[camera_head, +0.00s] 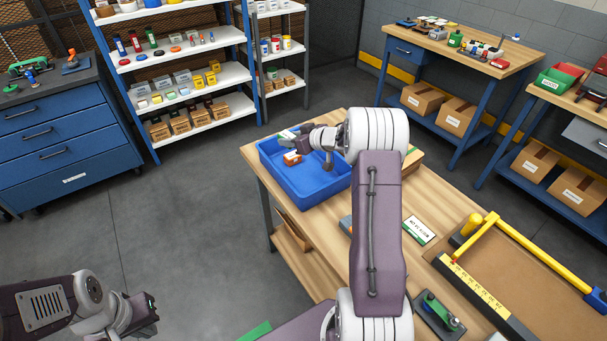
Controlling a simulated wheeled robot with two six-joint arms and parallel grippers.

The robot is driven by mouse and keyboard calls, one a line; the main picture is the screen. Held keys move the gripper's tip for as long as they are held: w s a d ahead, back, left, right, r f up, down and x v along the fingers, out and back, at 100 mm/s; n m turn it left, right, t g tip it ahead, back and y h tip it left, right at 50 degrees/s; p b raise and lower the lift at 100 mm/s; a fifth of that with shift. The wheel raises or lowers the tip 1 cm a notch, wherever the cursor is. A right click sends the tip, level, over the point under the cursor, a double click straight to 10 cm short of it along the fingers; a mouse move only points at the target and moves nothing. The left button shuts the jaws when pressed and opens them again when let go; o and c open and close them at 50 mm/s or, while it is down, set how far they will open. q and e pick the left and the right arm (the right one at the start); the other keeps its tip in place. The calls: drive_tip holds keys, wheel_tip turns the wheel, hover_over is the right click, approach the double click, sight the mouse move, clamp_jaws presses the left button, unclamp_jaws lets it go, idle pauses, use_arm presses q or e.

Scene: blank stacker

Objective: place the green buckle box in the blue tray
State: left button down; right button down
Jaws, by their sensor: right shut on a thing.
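The blue tray (325,187) sits at the far left corner of the wooden table. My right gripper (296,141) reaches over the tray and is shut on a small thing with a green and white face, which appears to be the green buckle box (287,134). The gripper hides most of this box, and its height above the tray is unclear. A small orange and white box (291,158) shows inside the tray, just below the gripper. My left gripper (147,309) is low at the left, away from the table; its jaws are too dark to read.
Shelves (185,90) and a blue drawer cabinet (60,135) stand behind.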

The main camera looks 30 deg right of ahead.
drive_tip(key=s+d+m+h, duration=0.2)
drive_tip(key=s+d+h, duration=0.15)
drive_tip(key=d, duration=0.95)
drive_tip(key=b, duration=0.5)
hover_over(303, 184)
wheel_tip(303, 184, down, 7)
drive_tip(key=shift+y, duration=0.45)
wheel_tip(303, 184, down, 4)
drive_tip(key=shift+w+f+b, duration=0.1)
drive_tip(key=shift+b, duration=0.35)
drive_tip(key=shift+d, duration=0.1)
drive_tip(key=shift+f, duration=0.1)
drive_tip(key=shift+f+b, duration=0.35)
drive_tip(key=shift+f, duration=0.1)
drive_tip(key=c, duration=0.9)
unclamp_jaws()
